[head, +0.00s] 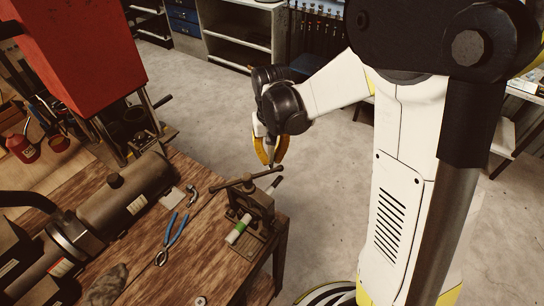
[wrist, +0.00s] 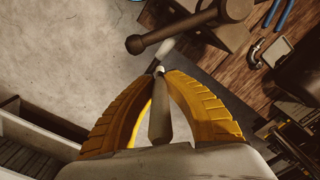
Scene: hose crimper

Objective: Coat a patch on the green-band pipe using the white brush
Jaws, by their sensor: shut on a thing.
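A white pipe with a green band (head: 238,229) is clamped in a dark vise (head: 254,203) at the bench corner. Its banded end slopes toward the bench's middle; a pale end (head: 275,184) sticks out on the vise's far side and shows in the wrist view (wrist: 165,48). My gripper (head: 270,161) has yellow fingers and hangs just beyond the vise. In the wrist view my gripper (wrist: 159,75) is shut on a slim brush (wrist: 160,122) with a grey-brown handle and a pale tip near the pipe end. I cannot tell whether they touch.
The floor beyond the bench is clear.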

